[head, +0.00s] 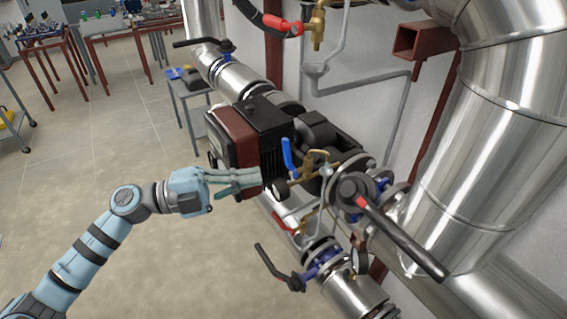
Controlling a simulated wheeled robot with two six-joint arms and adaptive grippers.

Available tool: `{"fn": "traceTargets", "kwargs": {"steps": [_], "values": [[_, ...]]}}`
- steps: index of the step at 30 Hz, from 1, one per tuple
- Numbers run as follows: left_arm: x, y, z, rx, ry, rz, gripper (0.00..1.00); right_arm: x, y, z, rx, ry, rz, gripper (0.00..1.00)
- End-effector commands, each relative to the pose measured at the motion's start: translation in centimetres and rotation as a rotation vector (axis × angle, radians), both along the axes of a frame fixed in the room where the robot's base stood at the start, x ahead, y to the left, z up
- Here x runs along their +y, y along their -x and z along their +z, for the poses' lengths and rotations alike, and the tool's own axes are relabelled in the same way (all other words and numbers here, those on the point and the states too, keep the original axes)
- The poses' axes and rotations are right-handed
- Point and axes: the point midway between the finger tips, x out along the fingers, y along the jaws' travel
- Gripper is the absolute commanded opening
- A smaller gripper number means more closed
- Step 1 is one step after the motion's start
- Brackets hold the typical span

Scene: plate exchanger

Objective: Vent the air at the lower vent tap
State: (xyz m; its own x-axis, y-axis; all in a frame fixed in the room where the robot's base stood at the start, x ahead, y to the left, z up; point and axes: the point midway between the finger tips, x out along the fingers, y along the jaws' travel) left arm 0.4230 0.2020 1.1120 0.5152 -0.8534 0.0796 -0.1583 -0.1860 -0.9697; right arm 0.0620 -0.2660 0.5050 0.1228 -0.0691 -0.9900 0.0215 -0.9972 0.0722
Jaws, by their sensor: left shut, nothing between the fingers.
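A brass tap (317,163) with a raised blue lever (288,155) sits on the pipework just right of the pump's motor. I cannot tell for sure which of these is the lower vent tap. My left gripper (258,181) is shut and empty. Its fingers point right, in front of the pump motor and left of the blue lever, apparently short of a small round gauge (281,189). Whether the fingertips touch anything is unclear. My right gripper is not in view.
A black and dark red pump motor (236,135) stands behind my gripper. A black-handled valve (278,268) is below, and a large red-and-black lever (400,235) is at right. Another brass tap (317,30) is at the top.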

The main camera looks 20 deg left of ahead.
Motion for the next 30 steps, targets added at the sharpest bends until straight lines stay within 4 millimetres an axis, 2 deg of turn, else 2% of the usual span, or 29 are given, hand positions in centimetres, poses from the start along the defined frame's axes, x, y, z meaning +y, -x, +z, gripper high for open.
{"fn": "traceTargets", "kwargs": {"steps": [6,13,15,21,30], "values": [[-3.4,-2.2,1.0,-0.001,0.014,0.004,0.00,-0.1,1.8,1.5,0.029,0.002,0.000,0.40],[-7.6,-4.9,1.3,0.002,0.014,0.005,0.00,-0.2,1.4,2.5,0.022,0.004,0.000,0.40],[-6.7,-5.7,0.5,0.005,0.006,0.009,0.00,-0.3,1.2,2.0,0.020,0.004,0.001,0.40],[-4.9,-7.1,-0.1,0.004,0.006,0.008,0.00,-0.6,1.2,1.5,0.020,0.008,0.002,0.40],[-4.6,-7.4,-0.1,0.004,0.008,0.008,0.00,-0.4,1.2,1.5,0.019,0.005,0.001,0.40]]}}
